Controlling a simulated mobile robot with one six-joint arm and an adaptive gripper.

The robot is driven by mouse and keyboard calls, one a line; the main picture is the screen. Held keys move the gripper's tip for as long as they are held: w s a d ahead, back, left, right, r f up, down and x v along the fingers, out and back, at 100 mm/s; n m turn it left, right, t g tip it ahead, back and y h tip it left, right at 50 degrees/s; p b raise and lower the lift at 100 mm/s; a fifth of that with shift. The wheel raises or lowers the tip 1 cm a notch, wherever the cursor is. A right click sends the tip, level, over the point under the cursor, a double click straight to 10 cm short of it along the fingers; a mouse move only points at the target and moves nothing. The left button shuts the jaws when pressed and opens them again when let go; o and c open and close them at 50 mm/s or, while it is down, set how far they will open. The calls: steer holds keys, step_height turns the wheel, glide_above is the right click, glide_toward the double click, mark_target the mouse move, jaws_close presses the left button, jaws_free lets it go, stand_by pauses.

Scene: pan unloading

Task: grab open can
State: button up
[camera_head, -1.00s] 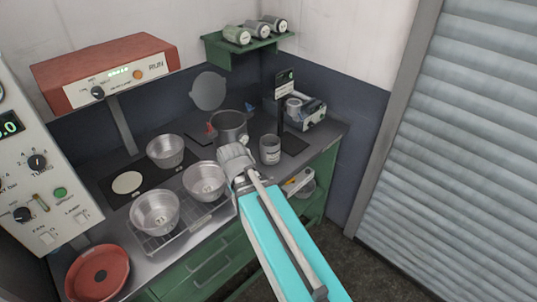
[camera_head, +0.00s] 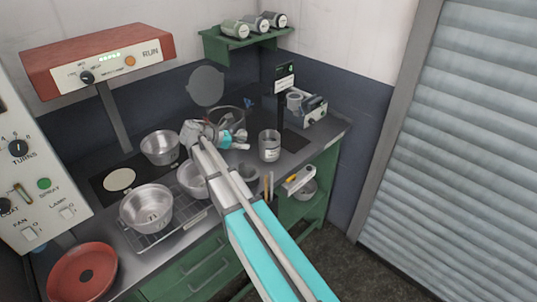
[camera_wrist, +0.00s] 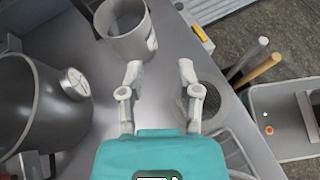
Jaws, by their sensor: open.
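A grey open can (camera_head: 269,147) with a pale label stands upright on the counter, right of my gripper (camera_head: 241,139) in the head view. In the wrist view the can (camera_wrist: 118,42) shows at the top, its hollow inside visible, just ahead and left of my gripper (camera_wrist: 160,73). My two fingers are spread apart with nothing between them. They do not appear to touch the can.
A large grey pot (camera_wrist: 38,105) stands close on the left in the wrist view. Steel bowls (camera_head: 147,207) sit left of my arm, beside a red pan (camera_head: 82,270). A scale-like device (camera_head: 306,107) stands behind the can. Rods (camera_wrist: 253,70) rise at the counter's edge.

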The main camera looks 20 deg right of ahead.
mark_target(269, 146)
steer(key=shift+w+r+n+h, duration=0.45)
steer(key=shift+w+n+h, duration=0.15)
steer(key=shift+w, duration=0.2)
steer(key=shift+d+f, duration=0.1)
steer(key=b+x, duration=0.3)
steer(key=x, duration=0.5)
steer(key=shift+b, duration=0.3)
steer(key=shift+d+f, duration=0.1)
steer(key=shift+d, duration=0.05)
